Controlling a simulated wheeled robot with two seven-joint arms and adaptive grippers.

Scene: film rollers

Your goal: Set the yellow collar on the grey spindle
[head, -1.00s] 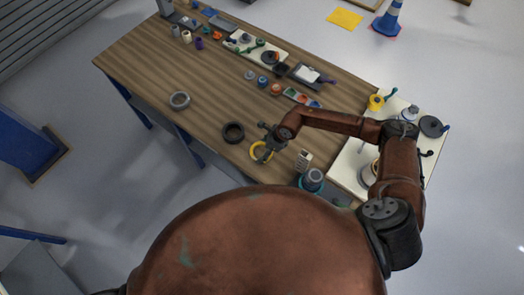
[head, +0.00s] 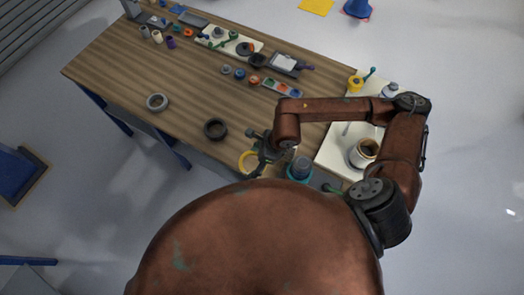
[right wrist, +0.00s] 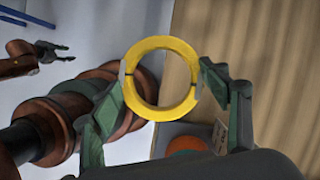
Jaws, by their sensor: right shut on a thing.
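The yellow collar (right wrist: 160,45) is a plain ring. My right gripper (right wrist: 160,77) is shut on it, with a fingertip on each side of the ring. In the head view the collar (head: 243,161) shows at the table's front edge, partly hidden by my right gripper (head: 256,152). A thin upright grey piece (head: 346,129) on the pale board at the right may be the grey spindle; it is too small to be sure. My left gripper (right wrist: 56,52) shows small at the upper left of the right wrist view, its fingers apart and empty.
A white cup-like thing (head: 363,153) stands on the pale board (head: 335,150). A blue-grey round thing (head: 300,168) stands near my body. Small parts crowd the far side.

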